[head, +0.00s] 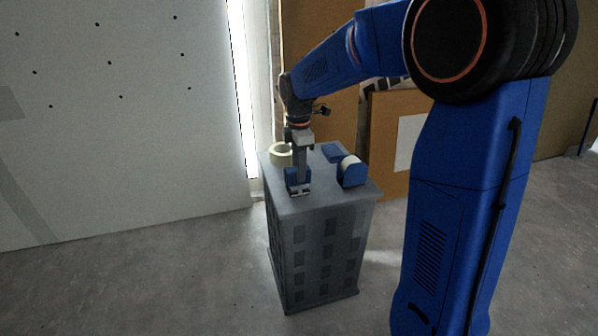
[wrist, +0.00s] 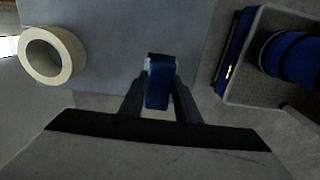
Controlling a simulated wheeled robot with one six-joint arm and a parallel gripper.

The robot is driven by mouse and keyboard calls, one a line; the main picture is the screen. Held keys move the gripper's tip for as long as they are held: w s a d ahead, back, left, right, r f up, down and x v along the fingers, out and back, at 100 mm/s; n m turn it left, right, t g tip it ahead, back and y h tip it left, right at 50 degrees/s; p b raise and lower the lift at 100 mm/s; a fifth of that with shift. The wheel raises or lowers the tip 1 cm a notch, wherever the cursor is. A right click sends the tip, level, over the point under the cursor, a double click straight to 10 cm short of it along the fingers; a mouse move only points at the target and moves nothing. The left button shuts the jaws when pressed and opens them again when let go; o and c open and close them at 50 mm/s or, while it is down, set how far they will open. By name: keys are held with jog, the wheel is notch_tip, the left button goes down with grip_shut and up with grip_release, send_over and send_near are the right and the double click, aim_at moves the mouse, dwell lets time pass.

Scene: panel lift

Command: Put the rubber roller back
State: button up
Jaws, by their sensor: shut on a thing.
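My gripper (head: 299,178) points down over the grey stand (head: 318,208), with its fingers shut on a small blue thing, which I take to be the rubber roller (head: 291,181). In the wrist view the roller (wrist: 158,88) shows as a blue block between the two fingers (wrist: 159,104). In the head view its lower end is at or just above the stand's top, near the front left edge; I cannot tell if it touches. The fingers hide part of it.
A cream tape roll (head: 280,154) lies left of and behind my gripper; it also shows in the wrist view (wrist: 52,55). A blue-and-white thing (head: 350,172) stands to the right. A flat blue piece (head: 332,153) lies behind. Brown boards lean behind the stand.

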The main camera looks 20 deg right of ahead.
jog(key=shift+s+f, duration=0.1)
jog(key=shift+f, duration=0.45)
jog(key=shift+c, duration=0.5)
jog(key=o, duration=1.2)
notch_tip(320, 180, up, 12)
jog(key=s+d+r+m+t, duration=0.15)
jog(key=s+m, duration=0.25)
jog(key=s, duration=0.4)
jog(key=s+d+f+m+t, duration=0.1)
jog(key=s+m, duration=0.3)
jog(key=s, duration=0.4)
jog(key=s+d+f+m+t, duration=0.1)
jog(key=s+f+m, duration=0.3)
jog(key=s, duration=0.5)
jog(key=s+d+f+m+t, duration=0.1)
jog(key=s+d+f+m, duration=0.2)
jog(key=s+m, duration=0.3)
jog(key=shift+s+f, duration=0.15)
jog(key=shift+s, duration=1)
